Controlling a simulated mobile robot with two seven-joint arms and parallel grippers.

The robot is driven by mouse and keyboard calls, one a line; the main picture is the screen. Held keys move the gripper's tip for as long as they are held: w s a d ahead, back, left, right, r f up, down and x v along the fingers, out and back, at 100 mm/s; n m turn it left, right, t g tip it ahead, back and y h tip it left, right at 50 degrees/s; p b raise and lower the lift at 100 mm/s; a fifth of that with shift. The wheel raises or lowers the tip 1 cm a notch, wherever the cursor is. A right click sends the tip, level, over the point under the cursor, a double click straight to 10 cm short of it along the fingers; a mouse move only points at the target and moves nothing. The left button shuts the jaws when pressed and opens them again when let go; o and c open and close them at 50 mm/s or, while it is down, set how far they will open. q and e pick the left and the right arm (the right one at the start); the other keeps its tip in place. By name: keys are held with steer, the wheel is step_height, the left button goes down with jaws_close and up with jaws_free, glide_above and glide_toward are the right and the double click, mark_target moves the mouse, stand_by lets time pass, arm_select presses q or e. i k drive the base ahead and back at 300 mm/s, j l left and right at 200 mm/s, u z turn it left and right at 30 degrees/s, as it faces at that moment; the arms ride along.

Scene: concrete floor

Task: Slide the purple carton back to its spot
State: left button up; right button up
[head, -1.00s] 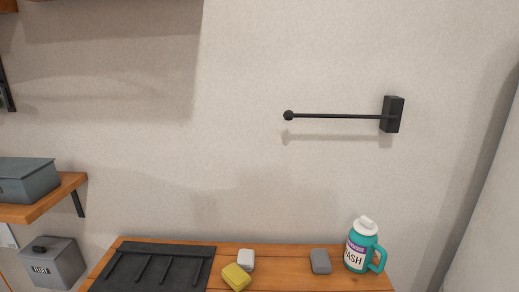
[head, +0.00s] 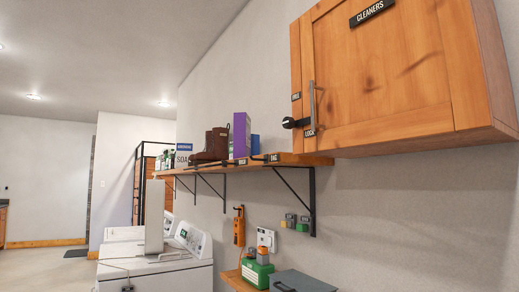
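The purple carton (head: 241,134) stands upright on a wooden wall shelf (head: 290,158) in the head view. It is the tallest thing on that shelf. A brown boot-like item (head: 214,145) stands to its left, and a blue item (head: 255,144) shows just behind its right side. A dark rail with small labels runs along the shelf's front edge. The carton's base is partly hidden by this edge, so I cannot tell how it sits on the board. Neither of my grippers is in view.
A wooden cabinet (head: 390,85) labelled CLEANERS hangs right of the shelf. A SOAP box (head: 183,155) stands at the shelf's left. White washing machines (head: 160,270) stand below. A green box (head: 257,273) and a grey lidded box (head: 300,281) sit on a lower surface.

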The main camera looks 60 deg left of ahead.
mark_target(242, 122)
steer(key=u, duration=1.15)
